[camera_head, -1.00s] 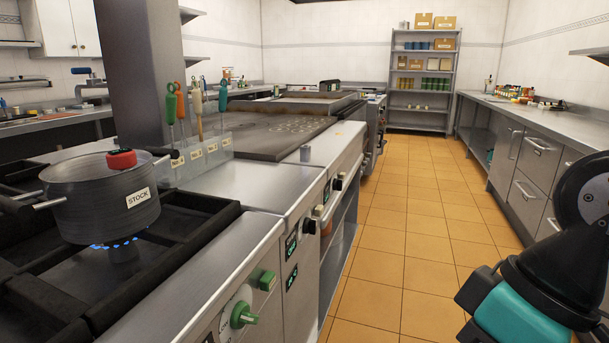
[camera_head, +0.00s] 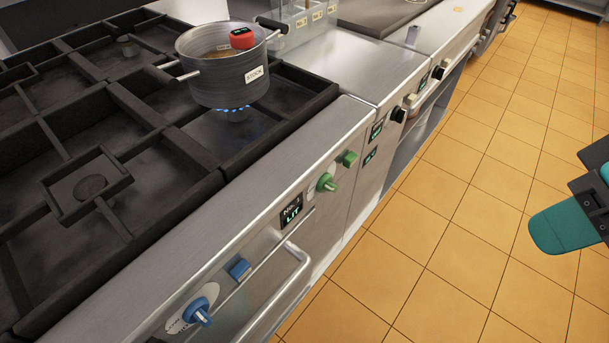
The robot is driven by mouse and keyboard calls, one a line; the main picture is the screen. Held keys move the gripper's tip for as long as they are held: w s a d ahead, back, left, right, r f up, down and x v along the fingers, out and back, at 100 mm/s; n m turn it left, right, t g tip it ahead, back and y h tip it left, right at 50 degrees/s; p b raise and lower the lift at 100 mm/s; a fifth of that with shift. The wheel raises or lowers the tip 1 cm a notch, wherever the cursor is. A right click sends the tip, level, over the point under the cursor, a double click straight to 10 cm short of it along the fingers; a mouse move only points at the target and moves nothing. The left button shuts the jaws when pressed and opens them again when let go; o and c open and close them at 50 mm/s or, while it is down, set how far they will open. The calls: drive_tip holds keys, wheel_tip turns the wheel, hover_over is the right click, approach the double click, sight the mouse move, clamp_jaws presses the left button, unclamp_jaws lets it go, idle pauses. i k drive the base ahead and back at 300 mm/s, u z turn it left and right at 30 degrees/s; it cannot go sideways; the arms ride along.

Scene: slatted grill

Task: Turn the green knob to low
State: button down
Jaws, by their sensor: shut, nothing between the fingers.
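The green knob (camera_head: 327,183) is on the sloping front panel of the stove, on a pale round dial plate. Its grip points down and to the right, and the dial markings are too small to read. A smaller green block-shaped control (camera_head: 348,159) sits just to its upper right. A small display (camera_head: 292,211) to the lower left of the knob reads "LIT". A blue flame (camera_head: 235,110) burns under the pot. A teal and dark part of my arm shows at the right edge, over the floor and well apart from the knob.
A blue knob (camera_head: 197,312) and blue block (camera_head: 239,268) share the panel. A handle bar (camera_head: 284,285) sticks out below. The tiled floor (camera_head: 440,240) is clear.

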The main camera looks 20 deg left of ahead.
sight(325, 184)
drive_tip(key=u, duration=2.65)
drive_tip(key=k, duration=0.75)
drive_tip(key=z, duration=0.3)
